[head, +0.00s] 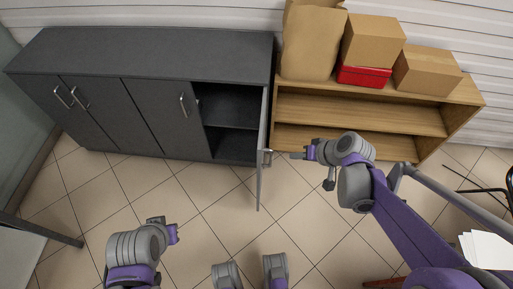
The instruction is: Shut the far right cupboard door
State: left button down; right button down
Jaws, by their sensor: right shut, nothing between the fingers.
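The far right cupboard door (263,150) of the dark grey cupboard stands wide open, swung out toward me and seen nearly edge-on. Its handle (268,157) is on the side facing right. The dark compartment (229,106) behind it is open, with a shelf inside and nothing seen on it. My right gripper (294,155) is shut and empty, just to the right of the door near the handle; I cannot tell whether it touches. My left gripper (166,227) is over the floor at the lower left, away from the cupboard; its fingers are too small to read.
The other cupboard doors (140,112) are shut. A wooden shelf (360,112) stands right of the cupboard, with a paper bag (312,42), cardboard boxes (373,41) and a red box (363,77) on top. White paper (484,248) is at the lower right. The tiled floor in front is clear.

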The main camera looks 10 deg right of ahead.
jog(key=w+a+f+b, duration=0.3)
jog(key=w+a+f, duration=0.3)
jog(key=a+f, duration=0.1)
jog(key=shift+a+f, duration=0.15)
jog(key=shift+f, duration=0.45)
